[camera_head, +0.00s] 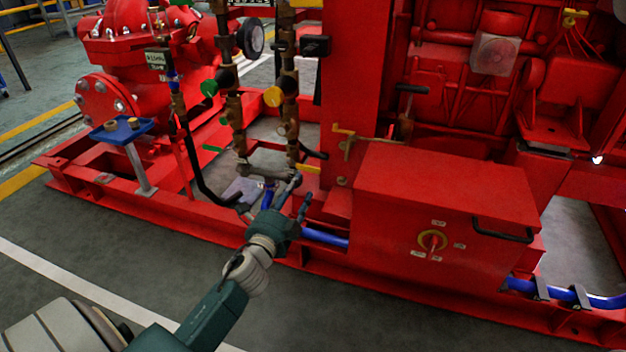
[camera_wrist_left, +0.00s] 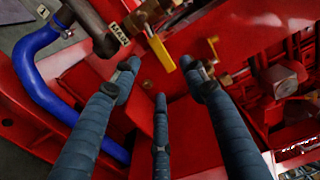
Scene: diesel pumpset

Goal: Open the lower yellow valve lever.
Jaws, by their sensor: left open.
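The lower yellow valve lever (camera_head: 308,168) sticks out to the right from the foot of the brass pipework. In the left wrist view the yellow lever (camera_wrist_left: 160,52) lies just beyond the fingertips, slanting between the two outer fingers. My left gripper (camera_head: 277,198) is just below and in front of the lever, its fingers pointing up at the pipework. In the left wrist view its three fingers (camera_wrist_left: 160,85) are spread and hold nothing. No contact with the lever shows. My right gripper is not in view.
A blue hose (camera_wrist_left: 42,85) curves at the left in the wrist view. Brass pipes (camera_head: 233,120) rise above the gripper. A red box (camera_head: 445,190) with a yellow-ringed switch (camera_head: 432,240) stands to the right. Another yellow handle (camera_head: 343,130) is higher up. Grey floor lies in front.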

